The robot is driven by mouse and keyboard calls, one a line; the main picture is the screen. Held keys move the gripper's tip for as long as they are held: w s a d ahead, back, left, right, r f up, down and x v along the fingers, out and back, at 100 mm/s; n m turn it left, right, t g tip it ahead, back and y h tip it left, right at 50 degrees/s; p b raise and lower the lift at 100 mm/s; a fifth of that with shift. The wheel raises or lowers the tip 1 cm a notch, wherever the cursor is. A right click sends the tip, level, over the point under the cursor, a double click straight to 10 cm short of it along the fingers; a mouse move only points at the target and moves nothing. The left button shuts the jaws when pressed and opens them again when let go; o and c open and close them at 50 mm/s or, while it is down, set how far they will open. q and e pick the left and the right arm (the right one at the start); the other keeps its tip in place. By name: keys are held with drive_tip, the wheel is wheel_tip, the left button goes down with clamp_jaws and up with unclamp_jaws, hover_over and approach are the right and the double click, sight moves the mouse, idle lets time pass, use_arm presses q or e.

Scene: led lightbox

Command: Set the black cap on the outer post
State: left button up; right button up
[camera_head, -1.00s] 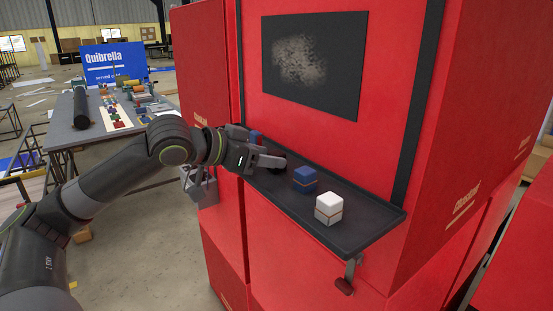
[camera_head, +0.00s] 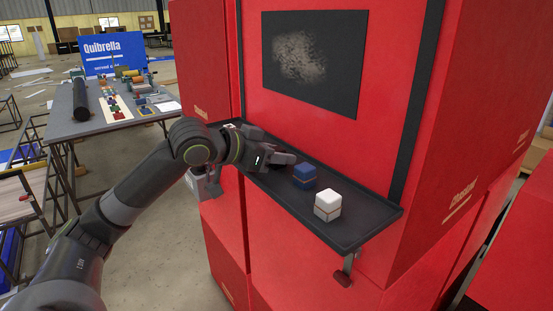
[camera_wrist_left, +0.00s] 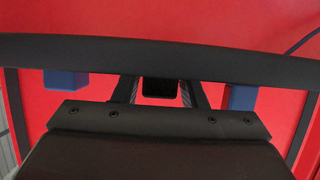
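My left gripper (camera_head: 285,160) is low over the left part of the dark shelf (camera_head: 345,237) on the red cabinet. In the left wrist view, its two fingers (camera_wrist_left: 160,92) are apart, one on each side of a black block-like piece (camera_wrist_left: 160,88), which appears to be the black cap. I cannot tell whether the fingers touch it. In the head view the gripper hides this piece. A blue block (camera_head: 304,176) stands just right of the gripper, and a white block (camera_head: 328,205) stands farther right. I cannot pick out the outer post. My right gripper is not in view.
The red cabinet (camera_head: 400,120) rises behind the shelf, with a dark panel (camera_head: 312,60) on its face. The wrist view shows blue pieces at left (camera_wrist_left: 65,80) and right (camera_wrist_left: 241,97) of the fingers. The shelf's right end is clear. A cluttered table (camera_head: 90,125) stands at left.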

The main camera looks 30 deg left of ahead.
sight(277, 149)
use_arm(q)
drive_tip(key=c, duration=0.6)
wheel_tip(277, 149, up, 3)
drive_tip(key=p, duration=0.3)
drive_tip(key=shift+f, duration=0.1)
drive_tip(key=shift+r, duration=1.1)
